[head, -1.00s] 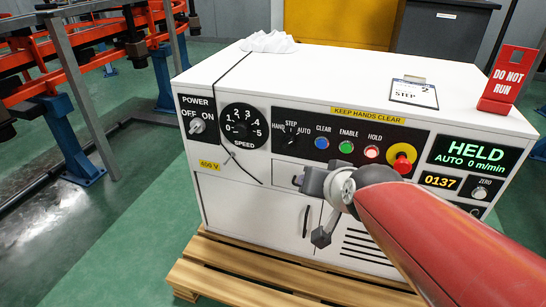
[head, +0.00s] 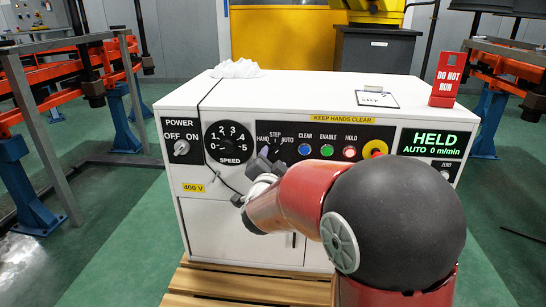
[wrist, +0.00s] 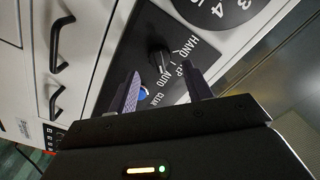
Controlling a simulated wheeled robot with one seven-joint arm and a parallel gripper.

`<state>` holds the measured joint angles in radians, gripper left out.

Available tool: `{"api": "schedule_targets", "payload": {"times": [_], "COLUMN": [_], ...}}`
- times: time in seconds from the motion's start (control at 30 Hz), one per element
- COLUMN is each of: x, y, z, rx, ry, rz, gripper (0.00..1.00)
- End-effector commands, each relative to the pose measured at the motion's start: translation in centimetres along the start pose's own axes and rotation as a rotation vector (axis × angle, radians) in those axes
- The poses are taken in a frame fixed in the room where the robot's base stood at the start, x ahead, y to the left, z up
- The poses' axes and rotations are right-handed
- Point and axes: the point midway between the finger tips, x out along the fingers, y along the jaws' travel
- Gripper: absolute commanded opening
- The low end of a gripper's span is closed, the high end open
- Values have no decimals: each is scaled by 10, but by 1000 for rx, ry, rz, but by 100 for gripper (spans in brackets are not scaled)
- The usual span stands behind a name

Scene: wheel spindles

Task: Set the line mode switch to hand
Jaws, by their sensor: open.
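The line mode switch (wrist: 158,58) is a black rotary knob on a black panel, with HAND, STEP and AUTO printed around it. In the wrist view it stands between and just beyond my two open fingers (wrist: 161,73); I see no clear contact. Which label it points at is hard to tell. In the head view my gripper (head: 268,158) is in front of the panel just below these labels, and it and my arm hide most of the switch. The green display (head: 434,143) reads HELD, AUTO, 0 m/min.
Left of the switch are the speed dial (head: 229,143) and power switch (head: 181,147). To the right are the blue (head: 305,150), green (head: 327,150) and red (head: 350,152) buttons and the red emergency stop (head: 376,148). A DO NOT RUN sign (head: 447,78) stands on the cabinet (head: 300,90).

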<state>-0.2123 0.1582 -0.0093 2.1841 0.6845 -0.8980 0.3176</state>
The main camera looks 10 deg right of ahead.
Motion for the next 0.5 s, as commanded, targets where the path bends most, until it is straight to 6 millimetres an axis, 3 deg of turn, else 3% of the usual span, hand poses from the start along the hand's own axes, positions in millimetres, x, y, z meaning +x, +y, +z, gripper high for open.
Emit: {"api": "schedule_targets", "payload": {"times": [0.2, 0.5], "x": [28, 35], "y": [0, 0], "z": [0, 0], "rx": [-1, -1], "ry": [0, 0], "rz": [0, -1], "gripper": [50, 50]}}
